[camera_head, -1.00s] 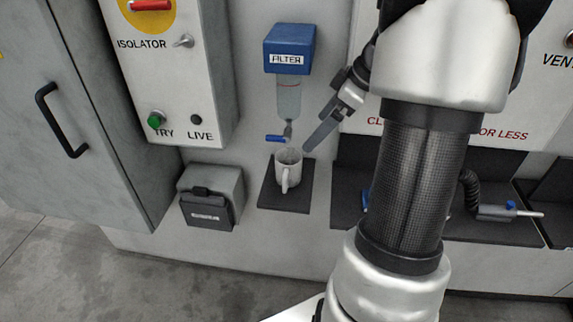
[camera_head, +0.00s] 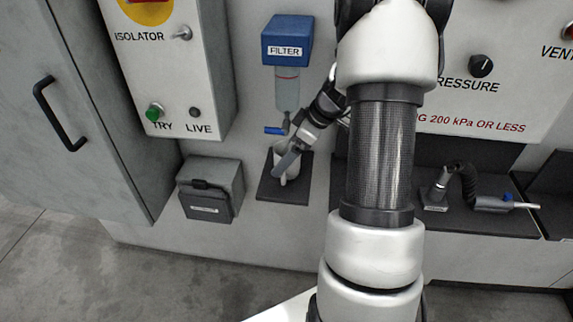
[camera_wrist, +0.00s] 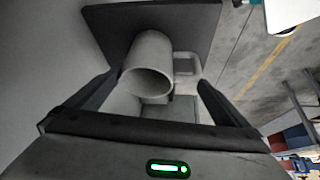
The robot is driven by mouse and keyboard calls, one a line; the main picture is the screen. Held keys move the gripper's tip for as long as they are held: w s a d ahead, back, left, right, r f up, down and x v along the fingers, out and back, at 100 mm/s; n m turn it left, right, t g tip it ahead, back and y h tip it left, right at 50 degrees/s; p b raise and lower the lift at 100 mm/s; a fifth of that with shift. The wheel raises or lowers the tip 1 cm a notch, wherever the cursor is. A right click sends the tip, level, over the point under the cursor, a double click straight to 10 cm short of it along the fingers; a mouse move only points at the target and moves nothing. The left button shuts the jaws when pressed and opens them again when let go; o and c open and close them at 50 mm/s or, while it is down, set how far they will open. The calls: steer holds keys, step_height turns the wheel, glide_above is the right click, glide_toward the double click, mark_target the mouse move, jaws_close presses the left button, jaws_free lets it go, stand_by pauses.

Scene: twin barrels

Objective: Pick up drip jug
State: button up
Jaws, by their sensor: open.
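The drip jug (camera_head: 281,170) is a pale mug-like cup with a handle. It stands on a dark shelf plate (camera_head: 268,188) below the blue-topped filter. In the head view my gripper (camera_head: 287,161) is in front of the jug and hides part of it. In the wrist view the jug (camera_wrist: 150,68) lies beyond and between my two spread fingers, its open rim towards the camera and its handle to the right. My gripper (camera_wrist: 152,92) is open and holds nothing. I cannot tell from these views whether a finger touches the jug.
The filter (camera_head: 287,50) with a clear bowl and a blue tap lever (camera_head: 274,130) hangs right above the jug. A grey box (camera_head: 208,190) is on the wall to the left. A blue-levered hose fitting (camera_head: 490,203) lies on a shelf to the right.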

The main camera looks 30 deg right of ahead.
steer(key=shift+w+a+f, duration=0.2)
steer(key=shift+f, duration=0.35)
steer(key=c, duration=1.6)
steer(key=shift+c, duration=0.2)
steer(key=shift+r, duration=0.15)
